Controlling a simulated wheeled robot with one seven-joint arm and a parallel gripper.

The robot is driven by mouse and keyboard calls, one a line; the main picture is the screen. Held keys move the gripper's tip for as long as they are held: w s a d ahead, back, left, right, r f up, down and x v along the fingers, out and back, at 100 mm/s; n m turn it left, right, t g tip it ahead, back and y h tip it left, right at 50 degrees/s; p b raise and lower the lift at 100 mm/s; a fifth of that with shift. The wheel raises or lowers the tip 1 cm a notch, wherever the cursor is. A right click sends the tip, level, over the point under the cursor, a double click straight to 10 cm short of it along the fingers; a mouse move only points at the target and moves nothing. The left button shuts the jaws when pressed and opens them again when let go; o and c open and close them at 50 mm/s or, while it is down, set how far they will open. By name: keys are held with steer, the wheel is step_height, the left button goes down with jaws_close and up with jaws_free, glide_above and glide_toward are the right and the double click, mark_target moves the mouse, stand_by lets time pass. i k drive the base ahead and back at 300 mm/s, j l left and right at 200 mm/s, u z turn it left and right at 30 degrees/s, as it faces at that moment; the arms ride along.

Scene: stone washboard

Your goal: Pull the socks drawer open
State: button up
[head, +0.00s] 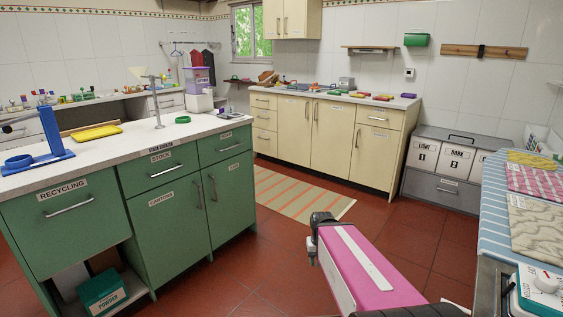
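I cannot read the word socks on any drawer front. A grey drawer (440,190) sits low at the right under the lidded bins; it looks shut, and its small label is too small to read. The cream cabinet's small drawers at its left (264,120) are shut and show no readable socks label. My gripper (316,238) is the dark end of my pink arm, over the red floor in the lower middle, apart from every drawer. Its fingers are not clear enough to tell open from shut.
A green cabinet (165,215) with drawers labelled STOCK and RECYCLING stands at the left. A striped rug (300,195) lies on open floor before the cream cabinet. Bins marked LIGHT (423,158) and DARK (455,162) stand above the grey drawer. A cloth-covered table (490,215) edges the right.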

mark_target(385, 117)
steer(key=i, duration=2.25)
steer(key=i+j+z, duration=0.1)
steer(key=i+z, duration=0.2)
steer(key=i, duration=0.25)
steer(key=i+j+z, duration=0.3)
steer(key=i, duration=0.2)
steer(key=i+j+z, duration=0.3)
steer(key=i, duration=0.25)
